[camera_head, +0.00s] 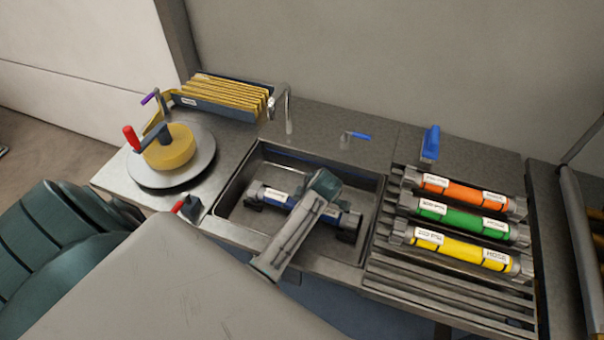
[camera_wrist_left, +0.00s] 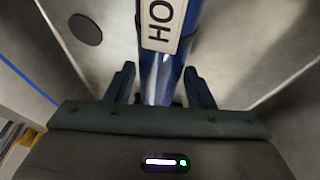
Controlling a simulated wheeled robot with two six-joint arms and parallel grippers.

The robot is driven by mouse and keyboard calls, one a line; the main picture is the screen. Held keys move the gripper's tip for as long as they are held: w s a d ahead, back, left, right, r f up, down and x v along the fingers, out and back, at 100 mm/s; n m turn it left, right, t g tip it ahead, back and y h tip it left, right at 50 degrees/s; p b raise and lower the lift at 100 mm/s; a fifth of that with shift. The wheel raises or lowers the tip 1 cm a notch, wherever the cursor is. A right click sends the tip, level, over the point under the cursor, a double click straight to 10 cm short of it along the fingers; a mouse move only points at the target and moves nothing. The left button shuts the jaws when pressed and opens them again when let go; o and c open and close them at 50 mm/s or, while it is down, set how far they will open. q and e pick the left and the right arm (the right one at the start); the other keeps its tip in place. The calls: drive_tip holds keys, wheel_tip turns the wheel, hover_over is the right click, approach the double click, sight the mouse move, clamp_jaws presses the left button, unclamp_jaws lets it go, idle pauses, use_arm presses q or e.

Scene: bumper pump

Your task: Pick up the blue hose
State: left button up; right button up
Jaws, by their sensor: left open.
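The blue hose (camera_head: 274,196) lies across the sink (camera_head: 367,191), with a white label near its left end and grey end fittings. My left gripper (camera_wrist_left: 160,88) is over the hose's middle, hiding that part in the head view. In the left wrist view the blue hose (camera_wrist_left: 160,72), with its white label, runs between the two open fingers. A finger stands on each side of it with a gap visible. My right gripper is not in view.
Orange (camera_head: 463,193), green (camera_head: 461,219) and yellow (camera_head: 461,249) hoses lie on a slatted rack right of the sink. A faucet (camera_head: 287,108) stands behind it. A round plate with a yellow crank wheel (camera_head: 168,147) is at left.

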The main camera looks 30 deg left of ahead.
use_arm(q)
drive_tip(key=c, duration=1)
drive_tip(key=shift+w, duration=0.1)
clamp_jaws()
